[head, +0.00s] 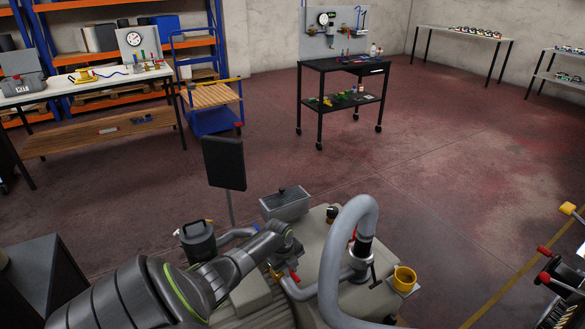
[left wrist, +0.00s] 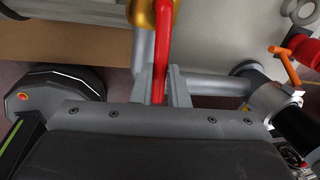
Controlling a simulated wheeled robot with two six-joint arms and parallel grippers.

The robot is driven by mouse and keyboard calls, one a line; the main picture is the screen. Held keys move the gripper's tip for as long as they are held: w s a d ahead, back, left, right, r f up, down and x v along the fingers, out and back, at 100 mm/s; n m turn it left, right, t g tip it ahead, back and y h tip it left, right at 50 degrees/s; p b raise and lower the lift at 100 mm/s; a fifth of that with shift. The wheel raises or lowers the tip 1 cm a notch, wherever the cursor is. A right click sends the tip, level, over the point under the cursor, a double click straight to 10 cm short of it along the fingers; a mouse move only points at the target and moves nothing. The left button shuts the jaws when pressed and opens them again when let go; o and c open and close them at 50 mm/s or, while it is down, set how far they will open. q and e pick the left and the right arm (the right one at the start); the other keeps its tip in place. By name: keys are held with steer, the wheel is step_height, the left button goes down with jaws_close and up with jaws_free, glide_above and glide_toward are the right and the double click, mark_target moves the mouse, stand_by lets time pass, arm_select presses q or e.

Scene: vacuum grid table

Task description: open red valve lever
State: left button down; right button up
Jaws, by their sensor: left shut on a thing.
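The red valve lever (left wrist: 160,60) runs down from a brass valve body (left wrist: 143,14) at the top of the left wrist view. My left gripper (left wrist: 161,88) is shut on the red lever, one grey finger on each side of it. In the head view the left gripper (head: 284,262) is over the table machine, and a small red part of the lever (head: 294,277) shows beside it. The jaws are mostly hidden by the wrist there. My right gripper is not in view.
A thick grey hose (head: 330,262) arches up just right of the gripper. A dark canister (head: 198,240) and a black panel (head: 224,162) stand left and behind. The wrist view shows an orange handle (left wrist: 285,66) at right.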

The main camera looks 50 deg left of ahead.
arm_select(q)
steer(key=c, duration=1.4)
jaws_free()
steer(key=shift+r, duration=0.1)
steer(key=s+r, duration=0.3)
steer(key=r, duration=1.4)
steer(key=shift+s+a, duration=0.15)
steer(key=shift+s, duration=0.05)
steer(key=shift+f, duration=0.1)
